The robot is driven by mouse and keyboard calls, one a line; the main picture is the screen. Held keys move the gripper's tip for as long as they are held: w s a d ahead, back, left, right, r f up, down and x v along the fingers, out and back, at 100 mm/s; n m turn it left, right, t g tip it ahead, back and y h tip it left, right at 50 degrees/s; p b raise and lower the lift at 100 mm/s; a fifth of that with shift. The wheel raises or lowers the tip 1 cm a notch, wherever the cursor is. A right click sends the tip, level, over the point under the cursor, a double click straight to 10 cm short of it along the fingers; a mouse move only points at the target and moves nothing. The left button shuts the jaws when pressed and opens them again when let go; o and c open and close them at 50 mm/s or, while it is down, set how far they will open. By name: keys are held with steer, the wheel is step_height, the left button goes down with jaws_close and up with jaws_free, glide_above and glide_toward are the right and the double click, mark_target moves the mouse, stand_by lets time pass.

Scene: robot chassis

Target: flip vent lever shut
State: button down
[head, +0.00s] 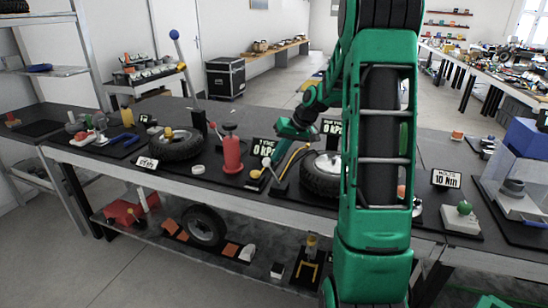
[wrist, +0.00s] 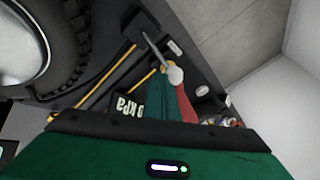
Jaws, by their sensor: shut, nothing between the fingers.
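The vent lever (head: 274,171) is a thin grey stem with a pale round knob, on a dark base at the bench's front, left of the right-hand tyre (head: 321,178). In the wrist view the lever (wrist: 155,48) tilts from its black base to the white knob (wrist: 175,75).
A red pump cylinder (head: 232,153) stands left of the lever. Yellow hose (head: 292,158) runs between the lever and the tyre. Another tyre (head: 176,143) lies farther left. My arm hides part of the bench's right side.

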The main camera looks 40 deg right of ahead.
steer(key=shift+f, duration=0.1)
steer(key=s+d+r, duration=0.6)
steer(key=r, duration=0.3)
steer(key=shift+s+r, duration=0.2)
steer(key=shift+r, duration=0.1)
stand_by(0.5)
steer(key=s+a+f+m+g+h, duration=0.1)
steer(key=s+a+f, duration=0.1)
steer(key=s+a, duration=0.4)
steer(key=s+a+f+m+g, duration=0.1)
steer(key=s+a, duration=0.5)
steer(key=s, duration=0.9)
steer(key=s+a+f+m+g+h, duration=0.1)
steer(key=s+a+f+g, duration=0.2)
steer(key=s+a, duration=0.3)
steer(key=s, duration=0.4)
steer(key=shift+s+a+h, duration=0.15)
steer(key=shift+a+h, duration=0.1)
steer(key=shift+h, duration=0.05)
